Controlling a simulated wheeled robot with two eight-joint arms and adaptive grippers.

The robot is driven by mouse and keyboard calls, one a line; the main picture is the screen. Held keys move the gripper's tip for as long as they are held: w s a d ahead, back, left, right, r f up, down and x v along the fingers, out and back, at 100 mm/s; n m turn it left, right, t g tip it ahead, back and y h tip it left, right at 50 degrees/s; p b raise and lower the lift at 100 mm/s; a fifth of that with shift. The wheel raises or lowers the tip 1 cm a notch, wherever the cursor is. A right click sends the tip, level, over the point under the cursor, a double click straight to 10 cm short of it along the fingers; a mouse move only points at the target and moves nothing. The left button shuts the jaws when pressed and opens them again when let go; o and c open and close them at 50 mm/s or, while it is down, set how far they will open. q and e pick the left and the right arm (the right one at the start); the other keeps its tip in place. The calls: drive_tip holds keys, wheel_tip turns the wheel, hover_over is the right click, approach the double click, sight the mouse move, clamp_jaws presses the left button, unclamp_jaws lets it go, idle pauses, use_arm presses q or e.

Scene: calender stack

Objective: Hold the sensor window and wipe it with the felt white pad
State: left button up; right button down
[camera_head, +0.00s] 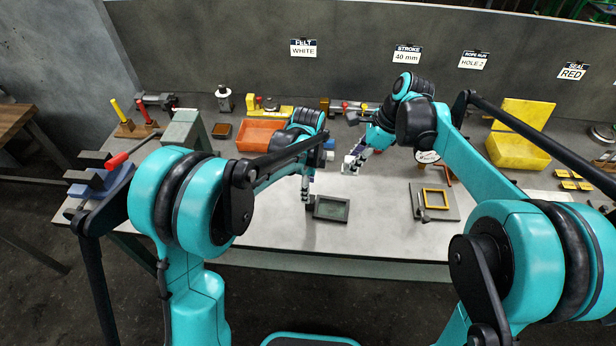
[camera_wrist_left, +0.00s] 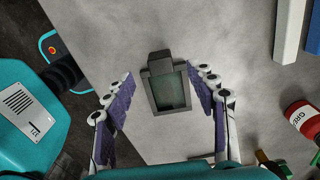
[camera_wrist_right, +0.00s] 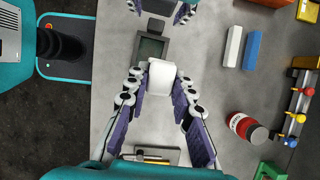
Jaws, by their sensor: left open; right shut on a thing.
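The sensor window (camera_head: 332,209) is a dark frame with a greenish pane, lying on the grey bench. In the left wrist view the window (camera_wrist_left: 168,88) sits between the spread fingers of my left gripper (camera_wrist_left: 160,77), with a visible gap on each side. My left gripper is open; in the head view it is beside the window's left end. My right gripper (camera_wrist_right: 161,80) is shut on a white pad (camera_wrist_right: 162,75). The pad is held above the bench, behind and to the right of the window in the head view. The window also shows beyond the pad in the right wrist view (camera_wrist_right: 152,48).
White (camera_wrist_right: 233,46) and blue (camera_wrist_right: 252,50) blocks lie near a red-and-white can (camera_wrist_right: 246,127). An orange bin (camera_head: 258,135) stands behind my left arm. A plate with a yellow frame (camera_head: 436,199) lies at right. A wall sign (camera_head: 303,48) reads "FELT WHITE".

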sight(327, 206)
use_arm(q)
wheel_tip(327, 206, down, 7)
drive_tip(key=shift+r, duration=0.1)
idle(0.3)
clamp_jaws()
